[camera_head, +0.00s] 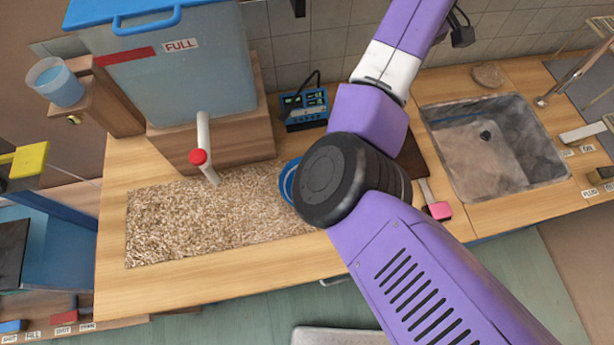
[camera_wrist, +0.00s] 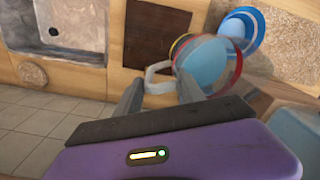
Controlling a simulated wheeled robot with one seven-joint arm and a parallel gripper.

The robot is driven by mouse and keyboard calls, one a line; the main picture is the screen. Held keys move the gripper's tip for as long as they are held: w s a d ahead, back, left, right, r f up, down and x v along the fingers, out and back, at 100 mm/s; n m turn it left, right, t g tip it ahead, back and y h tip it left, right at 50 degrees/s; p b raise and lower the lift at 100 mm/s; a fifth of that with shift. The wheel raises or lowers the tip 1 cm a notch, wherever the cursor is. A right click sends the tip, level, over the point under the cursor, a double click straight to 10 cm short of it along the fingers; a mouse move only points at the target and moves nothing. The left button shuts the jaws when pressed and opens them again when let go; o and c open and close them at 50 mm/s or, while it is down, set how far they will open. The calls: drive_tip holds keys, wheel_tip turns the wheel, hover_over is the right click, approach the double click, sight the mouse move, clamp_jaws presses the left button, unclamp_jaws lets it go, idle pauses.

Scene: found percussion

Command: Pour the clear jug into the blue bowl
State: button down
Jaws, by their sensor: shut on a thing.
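The clear jug (camera_wrist: 205,66) shows in the wrist view, with a pale handle (camera_wrist: 153,74), coloured bands and light blue inside. My gripper (camera_wrist: 159,84) is shut on the jug at its handle. The blue bowl (camera_wrist: 246,24) lies just beyond the jug in the wrist view, and the jug covers part of it. In the head view only the left edge of the blue bowl (camera_head: 288,180) shows, on the pebbled patch. My arm hides the jug and gripper there. I cannot tell how far the jug is tilted or whether anything flows.
A large tank (camera_head: 190,70) marked FULL stands at the back left, its red-tipped spout (camera_head: 199,156) over the pebbled patch (camera_head: 190,220). A blue meter box (camera_head: 304,108) stands behind. A sink (camera_head: 495,150), dark board (camera_wrist: 156,35) and pink-ended tool (camera_head: 438,210) lie right.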

drive_tip(key=shift+a, duration=0.1)
drive_tip(key=shift+s+a+r+t+h, duration=0.1)
drive_tip(key=shift+s+a+t+h, duration=0.35)
drive_tip(key=shift+s+t+h, duration=0.3)
drive_tip(key=s+a+f+t+h, duration=0.1)
drive_tip(key=a+f, duration=0.1)
drive_tip(key=s+a+f+t+h, duration=0.1)
drive_tip(key=s+a+f+h, duration=0.1)
drive_tip(key=shift+s+f+t, duration=0.1)
drive_tip(key=shift+f+t, duration=0.05)
drive_tip(key=shift+t, duration=0.2)
drive_tip(key=shift+s+a+f+h, duration=0.15)
drive_tip(key=shift+s+a+h, duration=0.1)
drive_tip(key=shift+h, duration=0.1)
drive_tip(key=shift+a+f+t, duration=0.2)
drive_tip(key=shift+f+t, duration=0.05)
drive_tip(key=shift+t, duration=0.15)
drive_tip(key=shift+s+a+r+h, duration=0.1)
drive_tip(key=shift+s+a+h, duration=0.1)
drive_tip(key=shift+h, duration=0.2)
